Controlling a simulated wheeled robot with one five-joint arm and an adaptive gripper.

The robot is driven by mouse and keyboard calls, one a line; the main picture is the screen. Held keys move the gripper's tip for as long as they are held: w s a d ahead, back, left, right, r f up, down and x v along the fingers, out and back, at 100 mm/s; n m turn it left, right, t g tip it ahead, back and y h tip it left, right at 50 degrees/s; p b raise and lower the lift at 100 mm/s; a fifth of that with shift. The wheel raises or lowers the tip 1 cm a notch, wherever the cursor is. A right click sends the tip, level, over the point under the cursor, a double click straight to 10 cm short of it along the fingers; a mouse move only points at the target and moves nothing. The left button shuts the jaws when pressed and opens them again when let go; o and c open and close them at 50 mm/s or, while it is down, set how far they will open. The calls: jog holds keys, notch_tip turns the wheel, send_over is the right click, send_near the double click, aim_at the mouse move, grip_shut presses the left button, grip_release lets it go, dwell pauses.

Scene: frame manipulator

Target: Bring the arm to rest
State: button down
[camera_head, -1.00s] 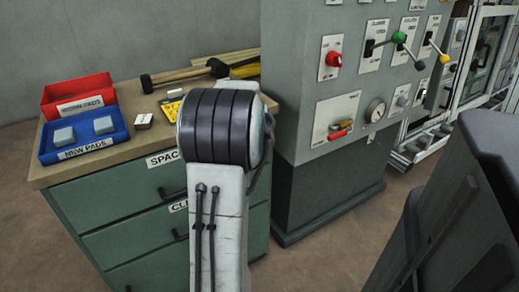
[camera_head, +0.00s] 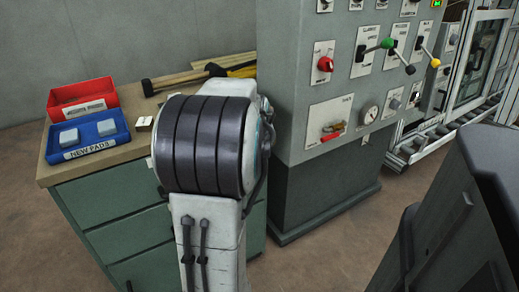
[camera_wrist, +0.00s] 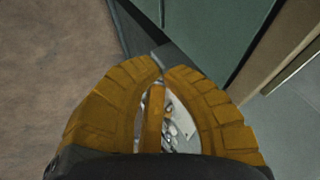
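My arm (camera_head: 205,150) stands upright in the middle of the head view, its dark ribbed joint in front of the workbench. My gripper is hidden in the head view. In the wrist view, my gripper (camera_wrist: 162,66) shows its yellow ribbed fingers curved inward, with the tips almost meeting. A yellow bar and some pale metallic parts show between the fingers; I cannot tell exactly what they are. No clear held object is visible.
The green workbench (camera_head: 110,205) carries a red tray (camera_head: 62,108), a blue tray (camera_head: 120,125) with pads and a hammer (camera_head: 180,76). A grey control panel (camera_head: 285,100) with levers stands to the right. Brown floor (camera_head: 320,250) is open in front.

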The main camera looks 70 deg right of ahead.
jog(key=shift+v, duration=1.2)
jog(key=w+a+r+n+t+y+p, duration=0.1)
jog(key=w+a+r+n+p, duration=0.35)
jog(key=a, duration=0.35)
jog(key=w+a+r+n+t+y+p, duration=0.1)
jog(key=w+a+r+n+p, duration=0.2)
jog(key=w+a+r+p, duration=0.4)
jog(key=w+a+r+n+t+y+p, duration=0.1)
jog(key=w+a+r+n+y+p, duration=0.2)
jog(key=a, duration=0.6)
jog(key=s+a+r+n+y+p, duration=0.1)
jog(key=s+a+r+n+p, duration=0.2)
jog(key=a+n+p, duration=0.3)
jog(key=s+a+r+n+g+y+p, duration=0.1)
jog(key=s+a+r+n+p, duration=0.3)
jog(key=a, duration=1)
jog(key=r+n+p, duration=0.2)
jog(key=n+p, duration=0.1)
jog(key=shift+s+n, duration=0.15)
jog(key=shift+n, duration=0.2)
